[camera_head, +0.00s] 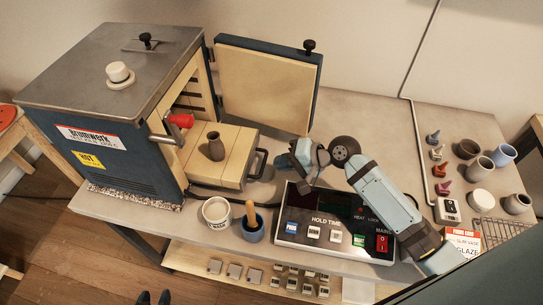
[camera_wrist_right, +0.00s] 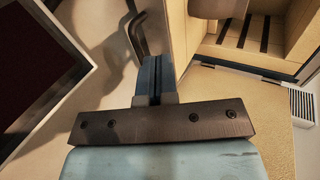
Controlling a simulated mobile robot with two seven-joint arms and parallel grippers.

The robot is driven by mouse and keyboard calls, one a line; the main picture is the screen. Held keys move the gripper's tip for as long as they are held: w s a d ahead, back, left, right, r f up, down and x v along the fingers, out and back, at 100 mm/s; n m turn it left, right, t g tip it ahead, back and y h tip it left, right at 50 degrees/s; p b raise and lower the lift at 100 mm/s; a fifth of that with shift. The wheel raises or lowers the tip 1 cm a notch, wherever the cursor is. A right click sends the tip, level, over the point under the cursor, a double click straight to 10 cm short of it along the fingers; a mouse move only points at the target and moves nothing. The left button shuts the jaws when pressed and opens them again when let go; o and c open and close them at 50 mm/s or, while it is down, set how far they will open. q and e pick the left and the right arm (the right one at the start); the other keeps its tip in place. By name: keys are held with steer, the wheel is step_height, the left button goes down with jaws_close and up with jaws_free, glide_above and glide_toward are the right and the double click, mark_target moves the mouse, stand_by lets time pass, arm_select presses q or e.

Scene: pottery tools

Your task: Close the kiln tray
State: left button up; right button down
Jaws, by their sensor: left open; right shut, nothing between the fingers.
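The kiln (camera_head: 120,165) stands at the left of the table with its door (camera_head: 268,85) swung open. The pale kiln tray (camera_head: 235,165) sticks out of its front, with a brown vase (camera_head: 216,147) on it. The tray's dark handle (camera_head: 259,164) is on its outer end; it also shows in the right wrist view (camera_wrist_right: 137,38). My right gripper (camera_head: 284,161) is shut and empty, just right of the handle with a small gap. Its closed fingers (camera_wrist_right: 156,78) point toward the tray end. My left gripper (camera_head: 154,297) is open and empty at the bottom edge, far from the tray.
A control panel (camera_head: 335,222) lies under my right arm. A white cup (camera_head: 217,213) and a blue pot (camera_head: 252,229) with a wooden handle stand in front of the tray. Several pots and small tools stand at the right.

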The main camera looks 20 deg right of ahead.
mark_target(199, 158)
steer(key=x, duration=0.7)
steer(key=shift+a+p, duration=0.15)
steer(key=shift+p, duration=0.2)
steer(key=shift+w+a+f, duration=0.25)
steer(key=shift+a+f, duration=0.05)
steer(key=shift+a, duration=0.1)
steer(key=shift+w+a, duration=0.2)
steer(key=shift+a, duration=0.05)
steer(key=w+a, duration=0.2)
steer(key=a, duration=0.2)
steer(key=w+a, duration=0.3)
steer(key=a, duration=0.1)
steer(key=w+a+p, duration=0.1)
steer(key=w+a, duration=0.2)
steer(key=a, duration=0.1)
steer(key=shift+w+a, duration=0.2)
steer(key=shift+a, duration=0.05)
steer(key=shift+a+r, duration=0.1)
steer(key=shift+r, duration=0.05)
steer(key=shift+r+p, duration=0.15)
steer(key=shift+p, duration=0.15)
